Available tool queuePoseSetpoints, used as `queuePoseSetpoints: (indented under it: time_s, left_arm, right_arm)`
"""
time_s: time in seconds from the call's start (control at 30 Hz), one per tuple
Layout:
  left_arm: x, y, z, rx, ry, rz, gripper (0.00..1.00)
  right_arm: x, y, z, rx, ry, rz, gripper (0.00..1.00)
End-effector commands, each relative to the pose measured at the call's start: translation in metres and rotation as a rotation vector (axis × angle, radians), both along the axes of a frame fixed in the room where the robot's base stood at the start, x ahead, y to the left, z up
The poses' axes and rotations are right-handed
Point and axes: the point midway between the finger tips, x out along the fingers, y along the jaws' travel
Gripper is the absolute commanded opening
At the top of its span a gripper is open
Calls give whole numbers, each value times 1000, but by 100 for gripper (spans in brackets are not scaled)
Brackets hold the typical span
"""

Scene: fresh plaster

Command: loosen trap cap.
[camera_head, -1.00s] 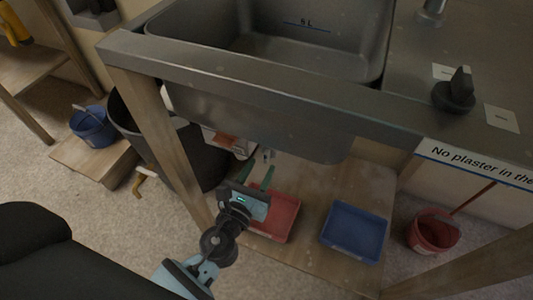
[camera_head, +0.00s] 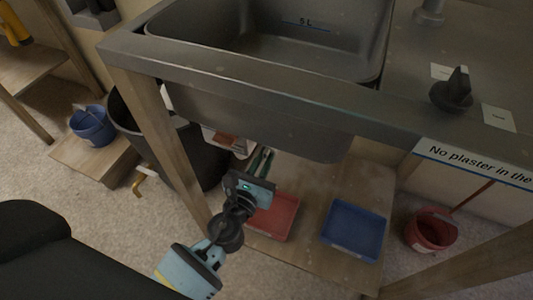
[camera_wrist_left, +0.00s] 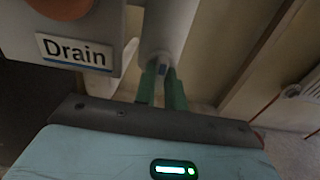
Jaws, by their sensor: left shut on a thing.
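My left gripper (camera_head: 264,153) reaches under the front of the sink (camera_head: 250,110). Its green fingers show in the left wrist view (camera_wrist_left: 163,74), pointing up at the underside of a pale grey cylinder (camera_wrist_left: 168,30), which looks like the trap. Most of the cap is hidden between the fingers. In the head view the sink and gripper hide the cap. My right gripper is not in view.
A box labelled "Drain" (camera_wrist_left: 75,52) is close left of the cylinder. Below are a red tray (camera_head: 275,218) and a blue tray (camera_head: 353,230) on a wooden shelf (camera_head: 312,190). A dark bin (camera_head: 190,150) and table leg (camera_head: 165,135) stand left. A red bucket (camera_head: 430,232) stands right.

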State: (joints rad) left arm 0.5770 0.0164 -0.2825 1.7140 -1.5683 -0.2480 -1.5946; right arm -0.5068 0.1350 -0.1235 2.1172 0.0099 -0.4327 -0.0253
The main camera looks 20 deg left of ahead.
Motion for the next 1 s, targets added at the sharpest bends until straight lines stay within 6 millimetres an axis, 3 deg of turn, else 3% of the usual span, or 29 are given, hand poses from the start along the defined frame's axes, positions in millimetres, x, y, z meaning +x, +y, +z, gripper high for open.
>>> queuePoseSetpoints:
  time_s: [0.07, 0.4, 0.77, 0.87, 1.0]
  left_arm:
    - [0, 0, -1, -47, 2, 0, 0]
    - [-1, 0, -2, -646, 23, 1, 0]
    - [-1, 0, -1, -717, 26, 1, 0]
    - [-1, 0, -2, -852, 30, 1, 0]
    - [-1, 0, -1, -1158, 39, 2, 0]
  right_arm:
    - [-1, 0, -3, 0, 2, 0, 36]
    - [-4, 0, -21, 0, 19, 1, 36]
    - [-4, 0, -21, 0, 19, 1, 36]
    - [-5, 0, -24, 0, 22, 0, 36]
    - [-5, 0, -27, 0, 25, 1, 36]
